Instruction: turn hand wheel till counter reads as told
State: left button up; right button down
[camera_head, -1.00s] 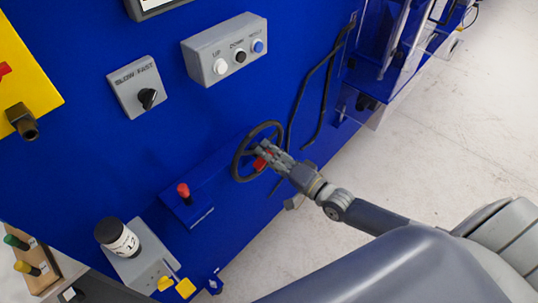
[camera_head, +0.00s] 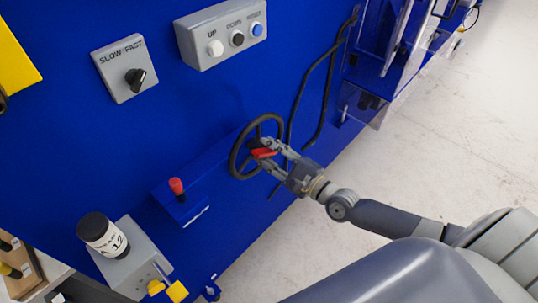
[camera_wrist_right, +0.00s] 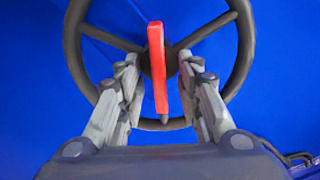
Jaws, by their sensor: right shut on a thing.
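The black hand wheel (camera_head: 238,162) is mounted on the blue machine front, near the middle of the head view. In the right wrist view the hand wheel (camera_wrist_right: 243,60) fills the upper part, with its hub between my fingertips. A red lever (camera_wrist_right: 157,70) stands in front of the hub, between the fingers; it also shows in the head view (camera_head: 264,153). My right gripper (camera_head: 270,150) is shut on the hand wheel at its hub. My left gripper is out of view. No counter reading can be seen.
A box with UP, DOWN and a third button (camera_head: 222,38) and a SLOW/FAST switch (camera_head: 126,68) are above the wheel. A red-topped knob (camera_head: 177,187) is left of it. A labelled black-topped cylinder (camera_head: 101,235) stands lower left. Black cables (camera_head: 330,90) hang right of the wheel.

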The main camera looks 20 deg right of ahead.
jog(key=m+b, duration=0.1)
jog(key=m, duration=0.1)
jog(key=m+b, duration=0.1)
jog(key=m, duration=0.1)
jog(key=shift+s+a+f, duration=0.1)
jog(key=shift+a+f, duration=0.05)
jog(key=shift+f, duration=0.2)
jog(key=shift+a+m+b, duration=0.2)
jog(key=shift+m+b, duration=0.9)
jog(key=shift+m, duration=1)
jog(key=c, duration=1.2)
grip_release()
jog(key=shift+s, duration=0.15)
jog(key=v, duration=1.1)
jog(key=shift+s+d, duration=0.2)
jog(key=shift+s, duration=0.15)
